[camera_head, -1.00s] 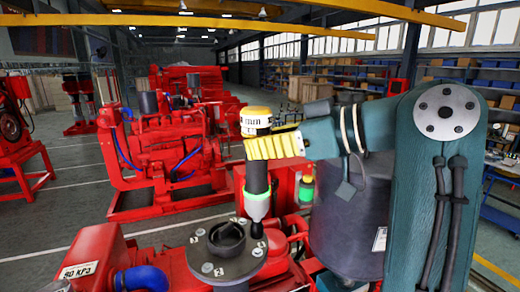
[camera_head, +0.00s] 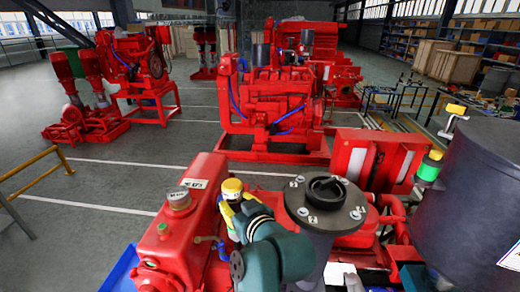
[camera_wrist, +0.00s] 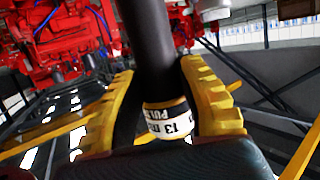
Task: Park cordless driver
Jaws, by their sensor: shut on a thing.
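My gripper (camera_head: 238,208) is shut on the cordless driver. In the wrist view its ribbed yellow fingers (camera_wrist: 155,95) sit on both sides of the driver's black shaft (camera_wrist: 147,45). A white band (camera_wrist: 168,121) with black "13" lettering shows on the driver near the palm. In the head view only the driver's yellow cap and pale band (camera_head: 232,188) show clearly above my gripper; its lower end is hidden. No parking holder can be made out for certain.
A red box (camera_head: 375,155) stands behind the flange. A blue edge (camera_head: 122,272) shows at lower left. Open grey floor (camera_head: 110,178) lies beyond.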

